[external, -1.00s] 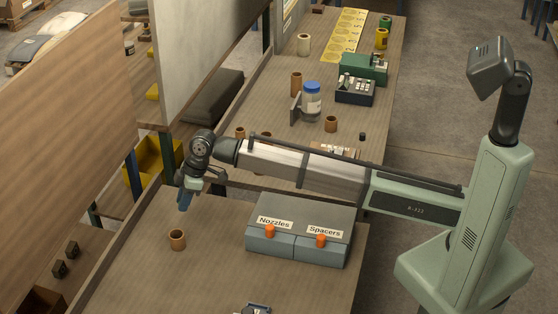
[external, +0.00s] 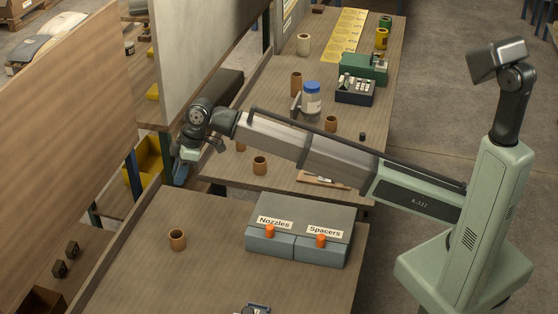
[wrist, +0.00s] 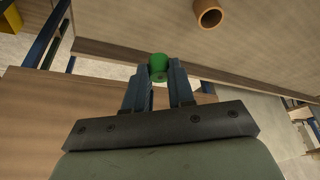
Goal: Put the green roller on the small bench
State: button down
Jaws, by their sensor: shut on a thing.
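My gripper (external: 181,173) is beyond the far left corner of the near bench (external: 130,250), over or near the gap between the two benches. In the wrist view, my gripper (wrist: 161,78) has its two blue-grey fingers shut around the green roller (wrist: 158,64). The roller's rounded green end sticks out past the fingertips, and its lower part is hidden between them. In the external view I cannot make out the roller. I cannot tell for certain which surface is the small bench.
A long bench (external: 220,165) stands behind, with brown cups, a blue-lidded jar (external: 311,97) and a green dispenser (external: 364,68). The near bench carries a brown cup (external: 177,240) and a grey drawer unit (external: 302,222). A wooden panel (external: 65,130) stands at left.

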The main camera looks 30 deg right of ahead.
jog(key=w+d+m+t, duration=0.1)
jog(key=w+d+m, duration=0.1)
jog(key=w+d, duration=0.55)
jog(key=w+d+m, duration=0.1)
jog(key=w+d, duration=0.4)
jog(key=d, duration=0.5)
jog(key=m+t+h, duration=0.3)
jog(key=m+h, duration=0.1)
jog(key=m, duration=0.8)
send_over(365, 119)
jog(key=s, duration=0.1)
jog(key=shift+s+f, duration=0.15)
jog(key=shift+f, duration=3.7)
jog(key=shift+s+f, duration=0.15)
jog(key=shift+f, duration=3.65)
jog(key=shift+f, duration=0.1)
jog(key=c, duration=1)
grip_release()
jog(key=shift+o, duration=0.2)
